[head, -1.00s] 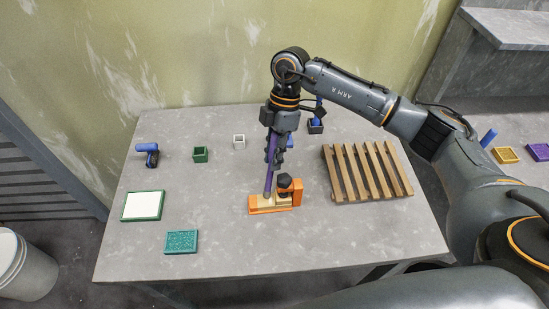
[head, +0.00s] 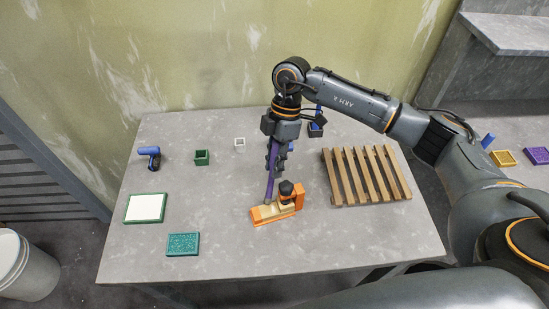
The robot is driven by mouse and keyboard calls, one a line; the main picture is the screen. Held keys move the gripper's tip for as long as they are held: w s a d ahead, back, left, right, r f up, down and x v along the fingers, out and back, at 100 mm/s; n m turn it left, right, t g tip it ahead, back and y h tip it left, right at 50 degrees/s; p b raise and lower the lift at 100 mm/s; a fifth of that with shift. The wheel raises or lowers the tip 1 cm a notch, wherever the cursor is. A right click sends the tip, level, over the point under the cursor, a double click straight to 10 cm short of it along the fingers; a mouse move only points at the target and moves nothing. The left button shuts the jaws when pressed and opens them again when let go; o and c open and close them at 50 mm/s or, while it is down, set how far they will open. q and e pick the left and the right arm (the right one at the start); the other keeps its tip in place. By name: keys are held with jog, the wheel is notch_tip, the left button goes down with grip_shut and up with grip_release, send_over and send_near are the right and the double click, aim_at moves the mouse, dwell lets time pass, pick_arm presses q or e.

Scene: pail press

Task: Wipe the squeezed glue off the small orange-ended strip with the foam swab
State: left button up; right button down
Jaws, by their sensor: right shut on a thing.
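My right gripper (head: 276,160) points down over the middle of the table and is shut on the purple-handled foam swab (head: 270,186). The swab's lower end reaches down to the clamp-like orange piece (head: 298,203), which has a black knob (head: 286,188) on top. A pale strip with an orange end (head: 256,218) lies along its left side, set at a slant. The swab tip is at or just over the strip; I cannot tell if they touch. Any glue is too small to make out. My left gripper is not in view.
A wooden slatted rack (head: 366,174) stands to the right. A green-rimmed white pad (head: 146,208), a teal tray (head: 183,244), a blue tool (head: 149,154), a dark green box (head: 202,157) and a white box (head: 239,144) stand on the left. The front middle is clear.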

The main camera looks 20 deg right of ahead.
aim_at(275, 141)
jog(key=shift+s, duration=0.4)
jog(key=shift+w+d+f, duration=0.1)
jog(key=shift+w+d, duration=0.05)
jog(key=shift+w, duration=0.8)
jog(key=shift+s+a+p, duration=0.2)
jog(key=shift+s+p, duration=0.2)
jog(key=shift+s, duration=0.55)
jog(key=shift+w+d+b, duration=0.2)
jog(key=shift+w+b, duration=0.1)
jog(key=shift+w, duration=0.65)
notch_tip(275, 141, up, 6)
jog(key=p, duration=0.5)
